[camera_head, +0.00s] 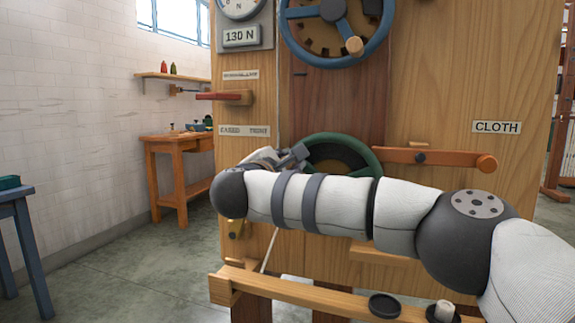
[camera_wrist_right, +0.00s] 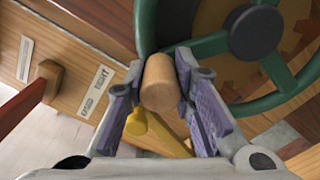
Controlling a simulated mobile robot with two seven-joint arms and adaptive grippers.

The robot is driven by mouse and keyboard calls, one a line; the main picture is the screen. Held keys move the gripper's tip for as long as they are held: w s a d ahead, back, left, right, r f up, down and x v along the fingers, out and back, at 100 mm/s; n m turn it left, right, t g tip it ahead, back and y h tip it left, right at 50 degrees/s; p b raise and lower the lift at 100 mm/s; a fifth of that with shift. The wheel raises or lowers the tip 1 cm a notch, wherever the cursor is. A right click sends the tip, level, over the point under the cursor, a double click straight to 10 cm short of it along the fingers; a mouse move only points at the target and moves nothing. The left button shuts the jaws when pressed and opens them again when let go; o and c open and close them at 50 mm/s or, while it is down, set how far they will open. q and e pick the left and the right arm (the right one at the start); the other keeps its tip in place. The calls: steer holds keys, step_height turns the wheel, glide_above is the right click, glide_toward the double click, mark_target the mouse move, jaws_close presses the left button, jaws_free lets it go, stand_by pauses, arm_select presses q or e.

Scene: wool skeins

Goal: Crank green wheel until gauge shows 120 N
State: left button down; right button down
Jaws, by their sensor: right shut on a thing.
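The green wheel (camera_head: 345,142) is on the wooden panel, its lower part hidden behind my right arm in the head view. In the right wrist view, its green rim and spokes (camera_wrist_right: 208,46) fill the upper right. My right gripper (camera_head: 290,157) is at the wheel's left side, shut on the wheel's round wooden handle (camera_wrist_right: 160,82), which sits between its two pads. The gauge (camera_head: 240,8) is at the top left of the panel, its dial cut off by the frame. The readout (camera_head: 240,37) under it shows 130 N. My left gripper is not in view.
A blue wheel (camera_head: 290,40) is above the green one. A red lever (camera_head: 220,96) juts out left, and an orange lever (camera_head: 440,158) lies right, under a CLOTH label (camera_head: 497,127). A wooden rail (camera_head: 310,294) crosses below my arm. Floor at left is open.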

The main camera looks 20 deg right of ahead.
steer(key=shift+r, duration=0.2)
steer(key=c, duration=1.3)
jaws_free()
steer(key=shift+c, duration=0.2)
steer(key=shift+f, duration=0.1)
steer(key=v, duration=1.2)
steer(key=shift+c, duration=0.4)
